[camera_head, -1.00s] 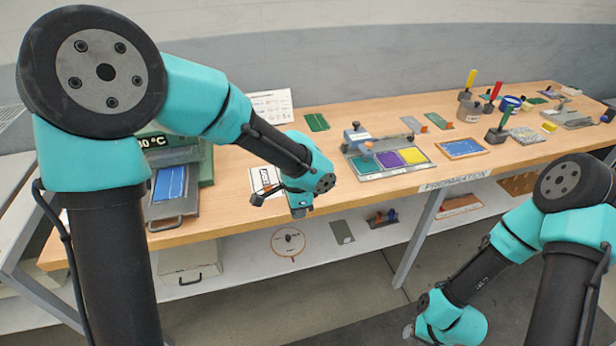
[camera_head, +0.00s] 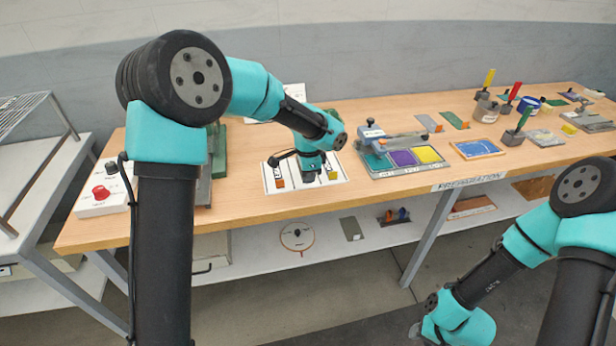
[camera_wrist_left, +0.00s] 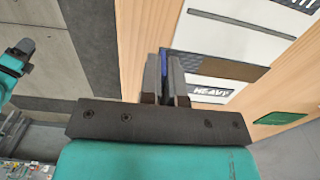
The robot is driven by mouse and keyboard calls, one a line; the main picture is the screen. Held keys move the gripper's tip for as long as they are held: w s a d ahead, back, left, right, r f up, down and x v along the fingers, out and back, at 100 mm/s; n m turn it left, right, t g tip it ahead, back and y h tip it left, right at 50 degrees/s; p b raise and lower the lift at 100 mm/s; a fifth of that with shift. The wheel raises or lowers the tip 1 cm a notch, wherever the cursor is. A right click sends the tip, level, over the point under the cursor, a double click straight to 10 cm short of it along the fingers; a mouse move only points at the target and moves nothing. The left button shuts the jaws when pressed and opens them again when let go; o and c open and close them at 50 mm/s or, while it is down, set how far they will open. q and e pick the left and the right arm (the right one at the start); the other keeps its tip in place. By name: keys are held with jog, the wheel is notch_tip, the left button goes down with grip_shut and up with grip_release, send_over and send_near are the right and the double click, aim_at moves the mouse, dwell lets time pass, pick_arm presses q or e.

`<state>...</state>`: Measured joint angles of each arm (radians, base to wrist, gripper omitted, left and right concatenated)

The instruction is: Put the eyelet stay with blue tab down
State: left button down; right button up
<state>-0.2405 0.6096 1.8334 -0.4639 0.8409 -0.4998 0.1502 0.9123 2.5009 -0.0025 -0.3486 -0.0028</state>
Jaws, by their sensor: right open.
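My left gripper (camera_head: 310,176) is low over a white labelled sheet (camera_head: 270,188) on the bench. In the left wrist view its fingers (camera_wrist_left: 167,82) are closed around a blue tab (camera_wrist_left: 167,62). A dark grey strip (camera_wrist_left: 220,66), apparently the eyelet stay, extends right from the fingers over the sheet, beside a "HEAVY" label (camera_wrist_left: 212,92). I cannot tell whether the stay touches the sheet. The fingers hide part of the tab. My right gripper (camera_head: 416,331) is low in front of the bench, away from the stay; its jaws are small in view.
Orange (camera_head: 280,183) and yellow (camera_head: 333,173) pieces show on the sheet. To its right stands a tray (camera_head: 405,170) with teal, purple and yellow sections and a clamp. Further right are a blue framed panel (camera_head: 477,148) and several colored-handled tools. A red-button box (camera_head: 102,195) is at left.

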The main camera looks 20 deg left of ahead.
pick_arm(q)
jog(key=shift+w+a+f, duration=0.1)
jog(key=shift+w+a, duration=0.1)
jog(key=shift+w, duration=0.5)
jog(key=shift+w+a+f, duration=0.1)
jog(key=shift+w+a, duration=0.1)
jog(key=shift+w, duration=0.5)
jog(key=shift+w, duration=0.1)
jog(key=shift+w+a, duration=0.15)
jog(key=shift+w, duration=0.15)
jog(key=shift+f, duration=1.75)
jog(key=shift+f, duration=0.1)
jog(key=c, duration=1.3)
grip_release()
notch_tip(320, 180, up, 12)
jog(key=shift+r, duration=0.15)
